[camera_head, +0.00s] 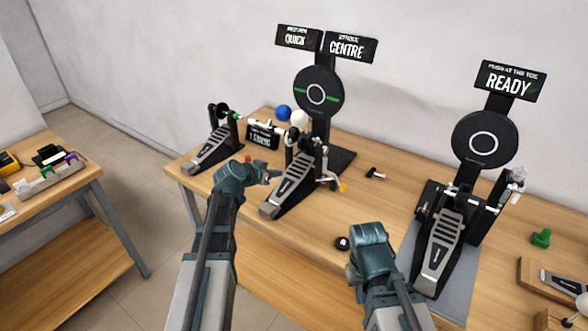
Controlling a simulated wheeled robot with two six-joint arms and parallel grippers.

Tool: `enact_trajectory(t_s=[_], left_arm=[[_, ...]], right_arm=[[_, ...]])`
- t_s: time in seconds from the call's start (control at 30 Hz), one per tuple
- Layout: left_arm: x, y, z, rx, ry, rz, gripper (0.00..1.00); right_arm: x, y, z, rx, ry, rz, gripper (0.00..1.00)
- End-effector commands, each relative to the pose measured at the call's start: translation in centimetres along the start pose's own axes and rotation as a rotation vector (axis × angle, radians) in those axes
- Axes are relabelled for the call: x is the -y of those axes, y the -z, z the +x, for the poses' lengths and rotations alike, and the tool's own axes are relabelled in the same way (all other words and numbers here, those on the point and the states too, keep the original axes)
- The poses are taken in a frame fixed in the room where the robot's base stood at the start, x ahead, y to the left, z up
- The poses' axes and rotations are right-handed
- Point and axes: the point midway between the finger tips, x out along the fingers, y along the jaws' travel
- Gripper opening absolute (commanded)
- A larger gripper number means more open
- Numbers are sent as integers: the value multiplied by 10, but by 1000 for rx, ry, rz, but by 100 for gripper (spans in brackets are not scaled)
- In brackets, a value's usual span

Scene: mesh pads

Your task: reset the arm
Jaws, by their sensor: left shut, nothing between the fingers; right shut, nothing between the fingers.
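My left gripper (271,177) is shut and empty. It is over the wooden table (262,228), just left of the middle pedal (288,188) in the picture. My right arm comes in from the bottom right, and its teal wrist (369,250) is over the table's front edge, left of the right-hand pedal (437,246). The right gripper's fingers are hidden behind that wrist, so its fingertips do not show.
A small pedal (212,155) stands at the table's left end. Round pads with signs rise behind the middle and right pedals. A second table (75,190) stands left, across a floor gap.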

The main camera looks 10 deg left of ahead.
Motion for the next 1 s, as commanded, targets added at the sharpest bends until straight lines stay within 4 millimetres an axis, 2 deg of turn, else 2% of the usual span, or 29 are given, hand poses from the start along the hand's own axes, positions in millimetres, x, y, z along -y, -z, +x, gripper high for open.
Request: enact_trajectory(t_s=[0.37,0.47,0.57,0.67,0.7,0.8,0.9,1.0], left_arm=[[-2,-2,1,3,-3,0,0],[-23,-8,3,39,-33,2,0],[-71,-26,5,136,-100,3,0],[-135,-58,0,300,-168,5,0],[-161,-74,-6,379,-187,6,0],[-215,-115,-29,584,-195,11,0],[-252,-151,-59,772,-144,20,0],[-270,-176,-87,909,-63,27,0]], right_arm=[[0,0,1,0,0,0,0],[0,0,1,0,0,0,0],[0,0,1,0,0,0,0],[0,0,1,0,0,0,0],[0,0,1,0,0,0,0],[0,0,1,0,0,0,0],[0,0,1,0,0,0,0],[0,0,1,0,0,0,0]])
